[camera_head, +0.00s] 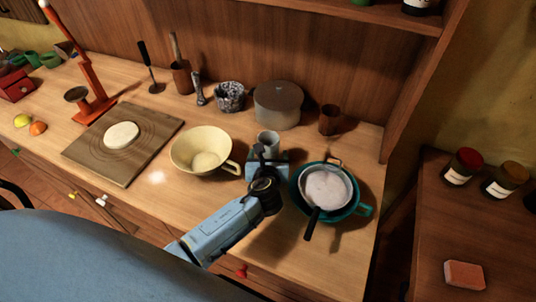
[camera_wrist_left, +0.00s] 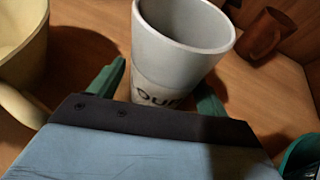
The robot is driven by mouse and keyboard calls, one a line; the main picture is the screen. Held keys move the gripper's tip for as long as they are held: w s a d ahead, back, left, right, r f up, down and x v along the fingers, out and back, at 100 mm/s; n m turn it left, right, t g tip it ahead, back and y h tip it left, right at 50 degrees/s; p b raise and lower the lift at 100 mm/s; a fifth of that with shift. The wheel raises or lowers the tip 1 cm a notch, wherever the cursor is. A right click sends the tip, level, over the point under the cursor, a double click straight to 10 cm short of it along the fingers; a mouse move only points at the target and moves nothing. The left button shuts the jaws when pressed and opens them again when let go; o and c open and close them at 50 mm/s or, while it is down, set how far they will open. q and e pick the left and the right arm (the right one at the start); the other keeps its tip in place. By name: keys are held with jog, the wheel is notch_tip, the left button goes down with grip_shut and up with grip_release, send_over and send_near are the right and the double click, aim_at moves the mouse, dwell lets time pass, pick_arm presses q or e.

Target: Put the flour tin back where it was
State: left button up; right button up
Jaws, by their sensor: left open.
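The flour tin (camera_head: 268,140) is a pale grey open-topped cup standing upright on the wooden counter. In the left wrist view the tin (camera_wrist_left: 183,40) shows dark letters reading "OUR" low on its side. My left gripper (camera_head: 266,153) reaches it from the front. Its teal fingers are open, one on each side of the tin. I cannot tell whether either finger touches it. The tin's lower part is hidden by my gripper in both views. My right gripper is not in view.
A cream handled bowl (camera_head: 187,158) is close left of the gripper. A teal pan (camera_head: 363,210) with a sieve (camera_head: 326,187) is close right. A grey lidded pot (camera_head: 278,105) and a brown cup (camera_head: 329,120) stand behind.

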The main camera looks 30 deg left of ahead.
pick_arm(q)
jog(key=shift+f, duration=0.1)
jog(key=shift+s+d+b, duration=0.15)
jog(key=shift+s+b, duration=0.15)
jog(key=p+v, duration=0.1)
jog(key=v, duration=0.5)
jog(key=shift+r, duration=0.25)
jog(key=r, duration=0.2)
jog(key=r+p, duration=0.1)
jog(key=r, duration=0.2)
jog(key=r+p, duration=0.1)
jog(key=r, duration=0.2)
jog(key=shift+s+d+r, duration=0.15)
jog(key=shift+s, duration=0.2)
